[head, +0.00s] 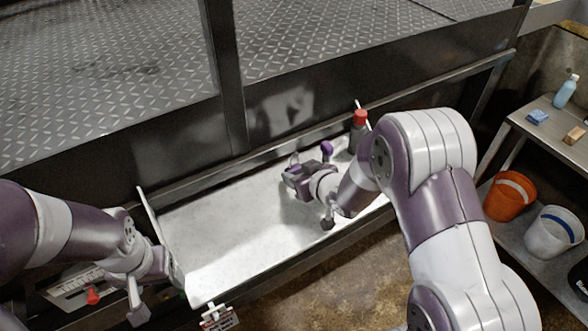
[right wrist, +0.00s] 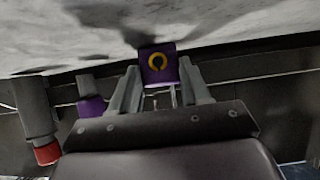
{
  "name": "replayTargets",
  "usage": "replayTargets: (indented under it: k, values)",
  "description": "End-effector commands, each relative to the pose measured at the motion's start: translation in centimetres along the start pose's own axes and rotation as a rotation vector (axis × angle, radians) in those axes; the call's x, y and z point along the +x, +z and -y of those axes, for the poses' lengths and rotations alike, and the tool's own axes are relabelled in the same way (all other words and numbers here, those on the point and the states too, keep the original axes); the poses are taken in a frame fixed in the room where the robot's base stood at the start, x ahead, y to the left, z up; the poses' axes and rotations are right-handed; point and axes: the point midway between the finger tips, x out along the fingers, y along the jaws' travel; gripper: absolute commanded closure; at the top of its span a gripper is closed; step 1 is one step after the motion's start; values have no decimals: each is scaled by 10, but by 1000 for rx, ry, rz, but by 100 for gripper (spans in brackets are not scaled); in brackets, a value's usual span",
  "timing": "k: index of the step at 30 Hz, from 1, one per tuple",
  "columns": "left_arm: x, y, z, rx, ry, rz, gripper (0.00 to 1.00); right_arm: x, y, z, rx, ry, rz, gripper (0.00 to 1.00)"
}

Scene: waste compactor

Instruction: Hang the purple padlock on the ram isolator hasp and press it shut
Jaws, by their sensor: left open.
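The purple padlock (right wrist: 158,62), with a yellow ring mark, sits between the fingertips of my right gripper (right wrist: 158,80) in the right wrist view. The fingers lie close against both its sides. Thin pale bars below its body look like the shackle. In the head view my right gripper (head: 296,174) is over the pale tray, and a thin grey loop (head: 293,159) stands up at its tip. My left gripper (head: 165,266) is open at the tray's left end, partly hidden by its own wrist. I cannot make out the ram isolator hasp for certain.
A red-topped grey post (head: 359,125) and a purple knob (head: 326,148) stand near the right gripper. The pale tray (head: 215,225) is bare at left. A red part (head: 92,296) on a panel shows at lower left. Orange (head: 508,197) and white (head: 553,232) buckets stand at right.

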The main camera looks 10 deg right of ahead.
Motion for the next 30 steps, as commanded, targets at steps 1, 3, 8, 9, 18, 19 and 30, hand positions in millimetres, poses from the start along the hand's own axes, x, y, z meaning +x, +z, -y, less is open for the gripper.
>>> replayTargets:
  k: [1, 3, 8, 9, 18, 19, 30]
  values:
    - [0, 0, 0, 0, 0, 0, 25, 0, 0, 0, 0, 0, 1, 78]
    - [0, 0, 0, 0, 0, 0, 25, 0, 0, 0, 0, 0, 0, 78]
    - [-7, -1, 0, 0, 0, 0, 25, -4, -7, 0, 0, 0, 0, 78]
    - [-10, -1, 0, 0, 0, 0, 25, -6, -9, 0, 0, 0, 0, 78]
    - [-28, -3, 0, 0, 0, 0, 25, -17, -27, 0, -1, 0, -1, 78]
    - [-30, -4, 0, 0, 0, 0, 25, -18, -29, 0, -1, 0, -1, 78]
    - [-44, -5, 0, 0, 0, 0, 25, -27, -44, 0, 0, 0, 0, 78]
